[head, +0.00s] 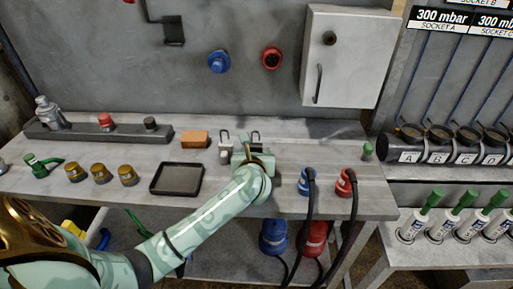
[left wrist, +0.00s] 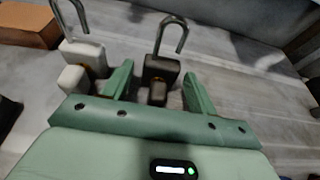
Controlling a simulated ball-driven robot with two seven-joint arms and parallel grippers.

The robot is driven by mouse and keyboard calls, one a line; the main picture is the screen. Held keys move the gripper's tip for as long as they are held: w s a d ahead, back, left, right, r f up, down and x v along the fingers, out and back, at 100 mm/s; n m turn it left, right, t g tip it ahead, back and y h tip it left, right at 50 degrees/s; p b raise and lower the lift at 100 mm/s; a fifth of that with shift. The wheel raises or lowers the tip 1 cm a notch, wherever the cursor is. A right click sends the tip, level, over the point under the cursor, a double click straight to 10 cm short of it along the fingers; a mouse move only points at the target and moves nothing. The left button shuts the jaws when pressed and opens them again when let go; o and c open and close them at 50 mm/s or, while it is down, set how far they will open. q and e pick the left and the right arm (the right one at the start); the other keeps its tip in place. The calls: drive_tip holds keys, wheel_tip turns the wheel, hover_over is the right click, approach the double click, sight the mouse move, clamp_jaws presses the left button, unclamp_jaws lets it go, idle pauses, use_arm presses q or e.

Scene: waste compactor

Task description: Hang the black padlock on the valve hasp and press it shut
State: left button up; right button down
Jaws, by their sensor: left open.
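The black padlock (left wrist: 161,69) stands upright on the workbench in the left wrist view, its grey shackle pointing up with one leg apparently free of the body. My left gripper (left wrist: 158,84) is open, with one green finger on each side of the padlock and visible gaps to it. In the head view the black padlock (head: 255,137) shows just behind my left gripper (head: 254,151), which hides its lower part. I cannot make out the valve hasp for certain; a dark bracket (head: 173,30) on the wall may belong to it. My right gripper is not in view.
A white padlock (left wrist: 84,53) stands close left of the black one. An orange-brown block (head: 195,139) and a black tray (head: 177,179) lie further left. Blue (head: 307,180) and red (head: 345,183) plugs with cables stand to the right. A white cabinet (head: 348,55) hangs on the wall.

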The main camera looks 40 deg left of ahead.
use_arm(q)
drive_tip(key=c, duration=0.8)
drive_tip(key=shift+r, duration=0.1)
drive_tip(key=shift+r+p, duration=2.05)
drive_tip(key=shift+r, duration=0.35)
